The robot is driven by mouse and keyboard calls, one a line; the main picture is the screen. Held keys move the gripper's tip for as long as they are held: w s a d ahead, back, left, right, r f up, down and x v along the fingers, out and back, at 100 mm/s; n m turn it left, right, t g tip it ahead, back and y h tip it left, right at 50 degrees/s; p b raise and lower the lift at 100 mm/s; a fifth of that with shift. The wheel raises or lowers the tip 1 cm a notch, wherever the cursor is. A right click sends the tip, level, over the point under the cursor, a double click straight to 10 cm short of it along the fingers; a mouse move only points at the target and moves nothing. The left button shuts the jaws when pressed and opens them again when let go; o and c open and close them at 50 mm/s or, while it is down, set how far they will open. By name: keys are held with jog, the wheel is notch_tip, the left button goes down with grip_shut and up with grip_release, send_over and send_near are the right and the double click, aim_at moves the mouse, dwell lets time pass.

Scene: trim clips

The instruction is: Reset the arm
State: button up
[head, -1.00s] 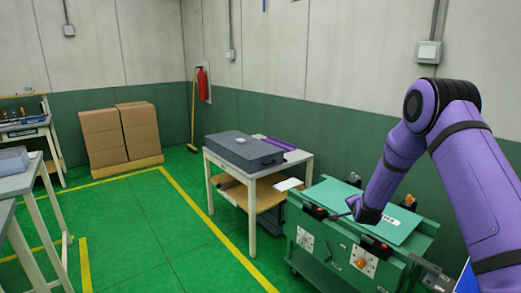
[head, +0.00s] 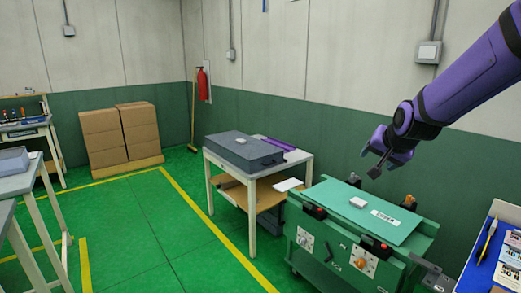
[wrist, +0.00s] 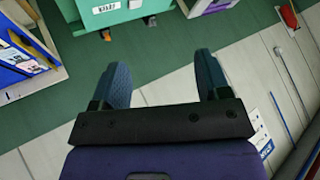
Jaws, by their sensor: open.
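My purple arm reaches in from the upper right in the head view. My gripper (head: 376,163) hangs in the air above and behind the right part of the green cart's top. In the wrist view my gripper (wrist: 163,85) shows two blue-grey fingers spread apart with nothing between them. The green cart (head: 365,215) carries a flat green panel with a white label (head: 397,220) and a small white block (head: 358,202). Part of the cart's top also shows at the upper edge of the wrist view (wrist: 115,12).
A grey case (head: 243,152) lies on the table left of the cart. A blue board with cards (head: 497,250) stands at the lower right. Cardboard boxes (head: 105,140) are stacked by the far wall. The green floor (head: 140,225) at centre left is clear.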

jog(key=s+r+n+g, duration=0.1)
jog(key=s+r+n, duration=0.2)
jog(key=s, duration=1.3)
jog(key=s+r+n+g, duration=0.2)
jog(key=s+n, duration=0.1)
jog(key=s, duration=1.4)
jog(key=shift+a+r+g, duration=0.3)
jog(key=shift+a+r, duration=0.1)
jog(key=shift+a, duration=0.05)
jog(key=shift+c, duration=0.3)
